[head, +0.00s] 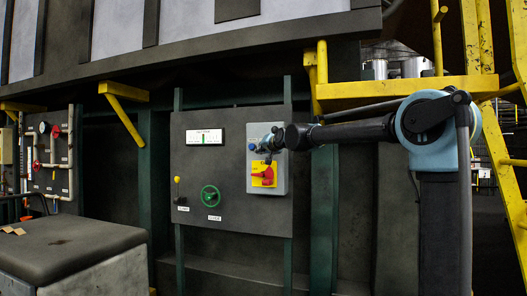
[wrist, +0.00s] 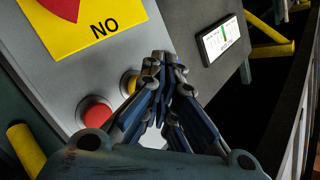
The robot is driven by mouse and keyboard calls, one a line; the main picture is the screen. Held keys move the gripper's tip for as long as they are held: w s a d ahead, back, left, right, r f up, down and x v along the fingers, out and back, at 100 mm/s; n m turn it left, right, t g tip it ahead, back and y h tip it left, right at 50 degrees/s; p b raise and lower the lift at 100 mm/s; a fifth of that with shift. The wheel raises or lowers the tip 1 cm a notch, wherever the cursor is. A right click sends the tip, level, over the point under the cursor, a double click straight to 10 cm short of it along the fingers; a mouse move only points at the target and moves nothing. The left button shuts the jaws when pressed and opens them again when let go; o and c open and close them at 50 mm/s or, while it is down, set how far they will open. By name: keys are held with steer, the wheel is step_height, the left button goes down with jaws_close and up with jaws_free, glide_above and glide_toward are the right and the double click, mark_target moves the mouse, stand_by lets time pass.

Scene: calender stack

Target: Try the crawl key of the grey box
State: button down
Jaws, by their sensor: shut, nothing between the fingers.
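The grey box (head: 282,183) is mounted on a dark panel in the head view; its face also fills the upper left of the wrist view (wrist: 105,70). It bears a red rotary handle (head: 264,175) on a yellow plate, marked "NO" in the wrist view (wrist: 98,28). A red round button (wrist: 94,112) and a yellow-rimmed key (wrist: 129,83) sit beside the plate. No label naming the crawl key is readable. My gripper (wrist: 166,58) is shut and empty, its fingertips close to the yellow-rimmed key and partly covering it. Contact cannot be told.
Yellow stairs and railings (head: 400,90) stand at right. A grey block (head: 70,245) stands at lower left.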

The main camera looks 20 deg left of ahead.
steer(key=shift+s, duration=0.1)
steer(key=s, duration=0.4)
steer(key=shift+s+a, duration=0.15)
steer(key=shift+s, duration=0.2)
stand_by(0.6)
steer(key=s+d+f+h, duration=0.1)
steer(key=d+f+h, duration=0.1)
steer(key=d+f, duration=0.5)
steer(key=s+d+f+h, duration=0.1)
steer(key=d+f+h, duration=0.25)
steer(key=d, duration=0.75)
steer(key=s+d+f+g+h, duration=0.2)
steer(key=s+d+f, duration=0.5)
steer(key=d+f, duration=0.3)
steer(key=s+d+f+g+h, duration=0.2)
steer(key=s+d+f, duration=0.5)
steer(key=d, duration=0.5)
steer(key=s+d+f+g, duration=0.2)
steer(key=s+d+f, duration=0.2)
steer(key=s+f, duration=0.3)
steer(key=s+d+f+g+h, duration=0.1)
steer(key=s+d+f+g, duration=0.1)
steer(key=s+f, duration=0.6)
steer(key=s+d+f+g, duration=0.2)
steer(key=s+d+f, duration=0.3)
steer(key=s+f, duration=0.3)
steer(key=shift+s+d+f+m, duration=0.15)
steer(key=shift+s+d+m, duration=0.15)
steer(key=shift+s, duration=0.1)
